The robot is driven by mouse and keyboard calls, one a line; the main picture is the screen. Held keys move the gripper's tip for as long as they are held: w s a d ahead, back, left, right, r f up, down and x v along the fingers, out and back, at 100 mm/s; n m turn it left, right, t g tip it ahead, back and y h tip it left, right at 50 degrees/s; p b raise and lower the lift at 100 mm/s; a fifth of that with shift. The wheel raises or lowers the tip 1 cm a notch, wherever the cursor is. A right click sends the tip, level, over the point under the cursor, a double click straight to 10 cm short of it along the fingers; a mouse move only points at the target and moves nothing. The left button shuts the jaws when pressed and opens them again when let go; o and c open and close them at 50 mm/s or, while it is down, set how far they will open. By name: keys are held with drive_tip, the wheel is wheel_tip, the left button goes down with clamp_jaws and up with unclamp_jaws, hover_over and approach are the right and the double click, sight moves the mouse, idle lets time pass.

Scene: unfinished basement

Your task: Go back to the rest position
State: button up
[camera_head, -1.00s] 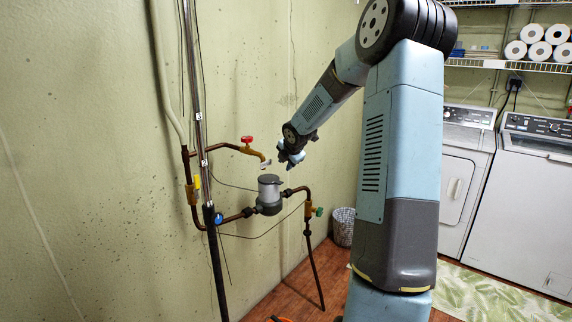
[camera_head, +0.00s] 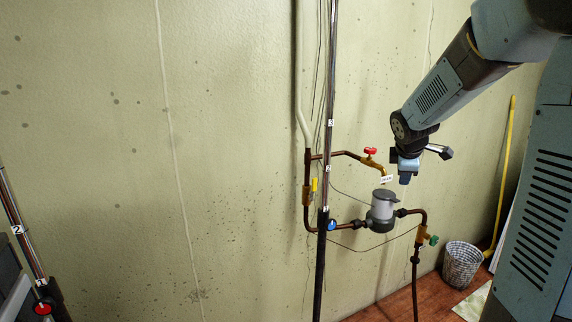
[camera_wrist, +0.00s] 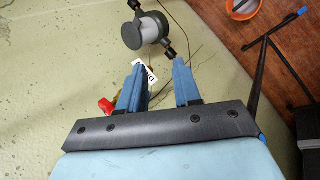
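My gripper (camera_head: 404,179) hangs at the end of my arm, beside the brown pipework on the wall and just right of the spout of the red-handled tap (camera_head: 369,152). In the wrist view my gripper (camera_wrist: 158,64) shows two blue fingers with a clear gap between them and nothing held. A white tag (camera_head: 386,179) hangs by the spout; it also shows partly behind the left finger in the wrist view (camera_wrist: 150,76). The grey water meter (camera_head: 381,210) stands on the pipe below my gripper, apart from it.
A blue-handled valve (camera_head: 331,225), a yellow handle (camera_head: 314,185) and a green-handled valve (camera_head: 432,240) sit on the pipes. A dark upright pole (camera_head: 323,200) stands before them. A wire basket (camera_head: 462,264) is on the floor. The wall at left is bare.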

drive_tip(key=s+a+r+m+y, duration=0.1)
drive_tip(key=s+a+m, duration=0.2)
drive_tip(key=s, duration=0.7)
drive_tip(key=s+a+r+m+y, duration=0.1)
drive_tip(key=s+a+r+m, duration=0.1)
drive_tip(key=s+m, duration=0.4)
drive_tip(key=s+a+r+m+g+y, duration=0.1)
drive_tip(key=s+a+m, duration=0.4)
drive_tip(key=s, duration=1)
drive_tip(key=shift+s+r+m, duration=0.15)
drive_tip(key=shift+s+m, duration=0.05)
drive_tip(key=shift+m, duration=0.1)
drive_tip(key=shift+a, duration=0.1)
